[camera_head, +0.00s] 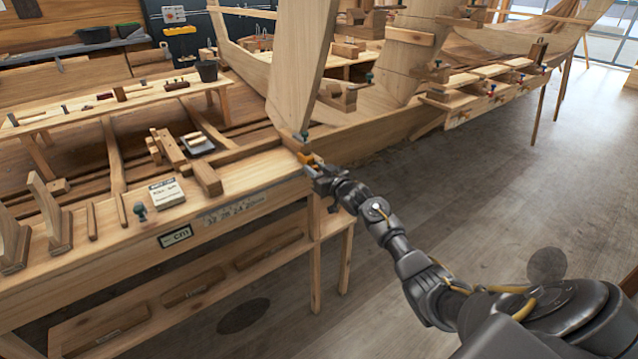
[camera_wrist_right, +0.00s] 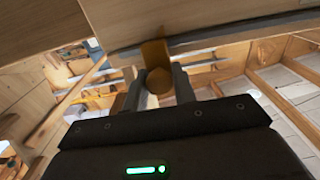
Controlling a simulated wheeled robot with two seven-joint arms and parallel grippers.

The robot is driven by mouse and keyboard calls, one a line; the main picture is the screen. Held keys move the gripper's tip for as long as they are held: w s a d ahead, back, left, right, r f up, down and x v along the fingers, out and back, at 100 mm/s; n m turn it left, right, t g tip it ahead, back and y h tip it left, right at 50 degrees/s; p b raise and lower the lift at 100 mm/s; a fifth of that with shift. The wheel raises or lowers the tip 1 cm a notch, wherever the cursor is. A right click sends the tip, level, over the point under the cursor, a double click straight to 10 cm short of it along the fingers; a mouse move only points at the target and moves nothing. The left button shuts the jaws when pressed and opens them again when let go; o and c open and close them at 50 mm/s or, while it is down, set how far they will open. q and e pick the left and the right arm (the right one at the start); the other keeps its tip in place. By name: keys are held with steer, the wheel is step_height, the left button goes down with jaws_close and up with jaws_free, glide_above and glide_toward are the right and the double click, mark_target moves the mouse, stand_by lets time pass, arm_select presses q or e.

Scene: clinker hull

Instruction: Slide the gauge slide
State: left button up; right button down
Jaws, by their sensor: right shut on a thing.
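The gauge slide (camera_head: 306,158) is a small orange-brown piece at the right end of the workbench's front edge. My right gripper (camera_head: 312,168) reaches it from the front right. In the right wrist view, the two dark fingers (camera_wrist_right: 160,92) are shut on the slide's round brown knob (camera_wrist_right: 159,81). The slide's orange upper part (camera_wrist_right: 154,52) rises behind the knob against the plank edge. A pale scale strip with printed numbers (camera_head: 236,208) runs along the bench front, left of the slide. The slide's exact reading cannot be made out. My left gripper is not in view.
The wooden workbench (camera_head: 110,262) holds a white printed card (camera_head: 167,193), a green-topped clamp (camera_head: 141,212) and wooden blocks. A tall plank (camera_head: 300,65) rises just behind the slide. The hull with clamps stands behind. Open floor (camera_head: 440,190) lies to the right.

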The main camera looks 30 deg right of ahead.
steer(key=shift+d, duration=1.2)
steer(key=shift+r, duration=0.1)
steer(key=c, duration=1.5)
jaws_free()
steer(key=shift+o, duration=1.3)
steer(key=shift+w+d, duration=0.1)
steer(key=shift+d, duration=0.05)
steer(key=s+b, duration=0.2)
steer(key=s, duration=0.8)
steer(key=shift+s+d, duration=0.25)
steer(key=shift+s, duration=0.15)
